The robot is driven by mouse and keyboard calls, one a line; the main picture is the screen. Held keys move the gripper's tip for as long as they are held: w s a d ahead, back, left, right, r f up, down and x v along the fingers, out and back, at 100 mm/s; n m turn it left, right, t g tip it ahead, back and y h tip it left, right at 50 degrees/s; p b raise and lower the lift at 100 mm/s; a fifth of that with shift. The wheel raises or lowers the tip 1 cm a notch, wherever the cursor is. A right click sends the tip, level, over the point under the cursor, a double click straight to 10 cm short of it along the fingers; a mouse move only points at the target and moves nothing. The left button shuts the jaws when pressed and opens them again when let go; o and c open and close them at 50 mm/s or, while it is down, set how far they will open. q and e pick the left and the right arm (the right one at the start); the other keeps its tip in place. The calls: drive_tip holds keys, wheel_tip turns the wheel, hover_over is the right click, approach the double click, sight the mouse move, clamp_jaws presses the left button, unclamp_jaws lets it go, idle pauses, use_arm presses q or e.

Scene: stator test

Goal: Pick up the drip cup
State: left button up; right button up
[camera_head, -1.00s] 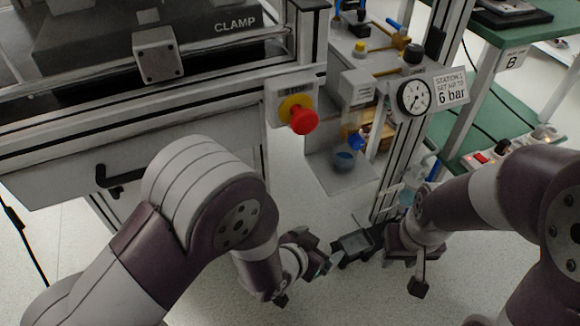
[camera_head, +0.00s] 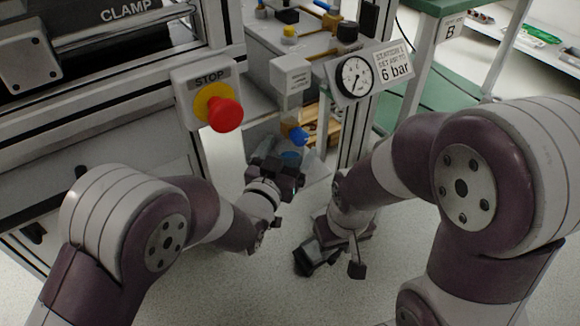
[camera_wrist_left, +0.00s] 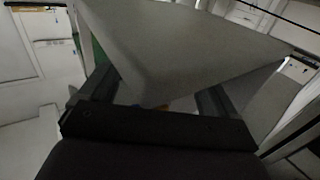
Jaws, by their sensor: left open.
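The drip cup (camera_head: 291,157) is a small blue cup on the grey shelf below the pressure gauge, in the head view. It is partly hidden behind my left gripper (camera_head: 277,172), which is close in front of it; I cannot tell whether they touch. My left gripper is open. In the left wrist view its dark fingers (camera_wrist_left: 158,92) stand apart, with a large grey panel filling the view beyond them; the cup is not clearly seen there. My right gripper (camera_head: 335,262) hangs low near the middle, away from the cup, and its jaw state is unclear.
A red stop button (camera_head: 225,114) sticks out of the machine frame left of the cup. A pressure gauge (camera_head: 354,77) and a metal post (camera_head: 352,148) stand to its right. A blue-ended fitting (camera_head: 299,136) is just above the cup. Pale floor lies below.

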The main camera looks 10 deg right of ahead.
use_arm(q)
drive_tip(key=shift+w+d, duration=0.4)
drive_tip(key=shift+w, duration=0.15)
drive_tip(key=c, duration=1.1)
drive_tip(key=shift+c, duration=0.2)
